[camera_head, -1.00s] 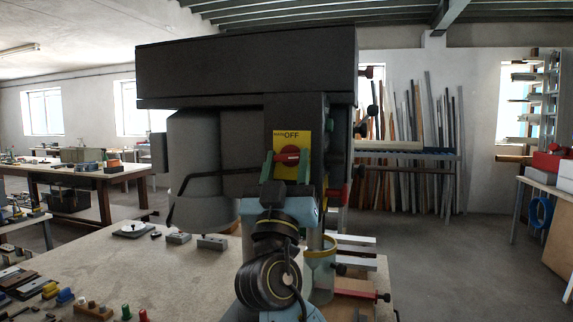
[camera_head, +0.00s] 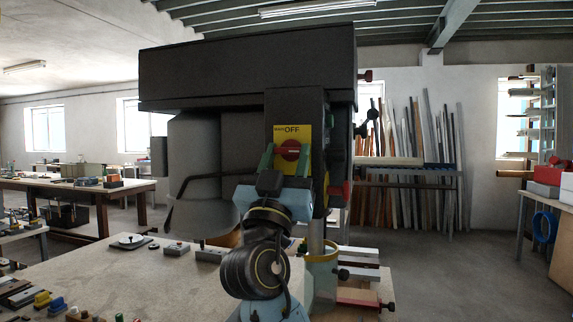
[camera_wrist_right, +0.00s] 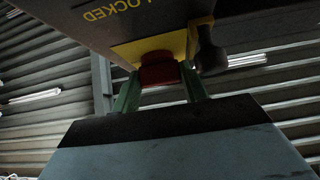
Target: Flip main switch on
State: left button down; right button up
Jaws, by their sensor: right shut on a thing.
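The main switch is a red rotary knob (camera_head: 290,149) on a yellow plate (camera_head: 279,134) on the front of a dark grey machine head (camera_head: 248,66). The plate reads "OFF" above the knob. My right gripper (camera_head: 286,157) has one green finger on each side of the knob and is shut on it. In the right wrist view the red knob (camera_wrist_right: 160,72) sits between the green fingers (camera_wrist_right: 160,88), below the yellow plate (camera_wrist_right: 152,50). The knob's exact angle is hard to tell. My left gripper is not in view.
A worktable (camera_head: 90,274) with small parts stands below the machine at left. A rack of long profiles (camera_head: 420,165) stands behind. Floor at right is clear.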

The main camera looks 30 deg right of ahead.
jog(key=o, duration=0.7)
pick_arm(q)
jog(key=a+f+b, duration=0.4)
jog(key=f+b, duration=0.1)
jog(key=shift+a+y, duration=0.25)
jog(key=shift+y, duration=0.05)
pick_arm(e)
jog(key=v, duration=1.3)
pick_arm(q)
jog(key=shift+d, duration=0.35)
pick_arm(e)
jog(key=shift+s+a+f, duration=0.1)
jog(key=shift+a, duration=0.05)
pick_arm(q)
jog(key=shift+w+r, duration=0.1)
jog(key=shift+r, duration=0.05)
